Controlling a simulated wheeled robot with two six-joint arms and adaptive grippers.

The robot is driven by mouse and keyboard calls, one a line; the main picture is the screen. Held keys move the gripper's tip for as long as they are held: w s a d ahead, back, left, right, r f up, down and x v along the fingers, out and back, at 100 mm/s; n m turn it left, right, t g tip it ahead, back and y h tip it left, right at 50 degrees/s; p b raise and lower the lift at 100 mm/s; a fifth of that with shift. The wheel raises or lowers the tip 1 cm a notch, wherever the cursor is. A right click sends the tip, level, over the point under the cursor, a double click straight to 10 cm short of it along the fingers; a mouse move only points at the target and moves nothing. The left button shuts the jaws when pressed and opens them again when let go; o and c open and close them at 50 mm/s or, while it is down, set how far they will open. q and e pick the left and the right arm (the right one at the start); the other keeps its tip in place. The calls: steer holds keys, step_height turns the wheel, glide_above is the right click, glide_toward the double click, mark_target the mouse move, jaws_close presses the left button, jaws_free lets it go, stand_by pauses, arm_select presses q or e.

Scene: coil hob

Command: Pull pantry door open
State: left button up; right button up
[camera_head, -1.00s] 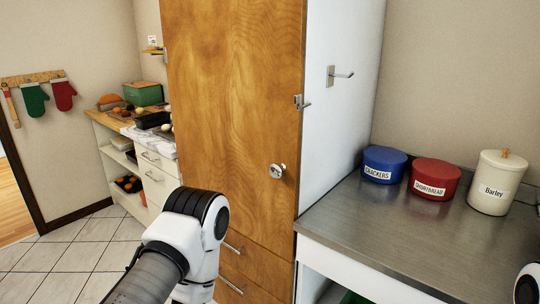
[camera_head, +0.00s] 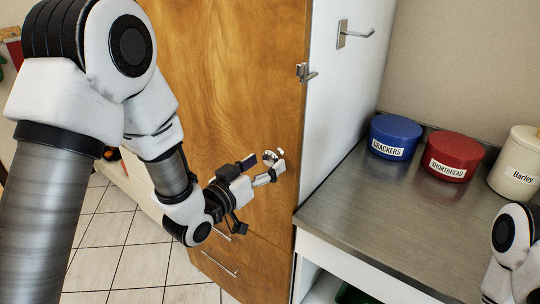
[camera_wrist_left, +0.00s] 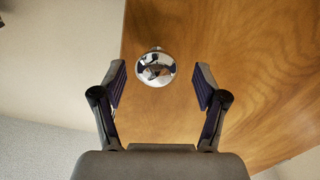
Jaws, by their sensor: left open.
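The pantry door (camera_head: 232,75) is a tall brown wooden panel on a white-sided cabinet. It looks shut. Its round shiny knob (camera_head: 268,156) sits low near the door's right edge, partly covered by my left gripper (camera_head: 266,165). In the left wrist view the knob (camera_wrist_left: 155,68) shows between the tips of the open left gripper (camera_wrist_left: 160,76), with a gap to each finger. Whether the fingers reach past the knob in depth is hard to tell. My right gripper is out of view; only part of my right arm shows at the right edge.
A metal latch (camera_head: 304,73) sits at the door's right edge, and a hook (camera_head: 354,34) on the white side panel. A steel counter (camera_head: 365,215) at right holds a blue tin (camera_head: 396,132), a red tin (camera_head: 452,156) and a cream canister (camera_head: 518,162). Drawers lie below the door.

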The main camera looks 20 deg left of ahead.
arm_select(q)
steer(key=shift+x, duration=0.95)
steer(key=shift+w+d+r, duration=0.1)
steer(key=shift+w+d, duration=0.05)
steer(key=shift+w, duration=0.05)
steer(key=shift+d, duration=0.1)
steer(key=c, duration=0.6)
jaws_close()
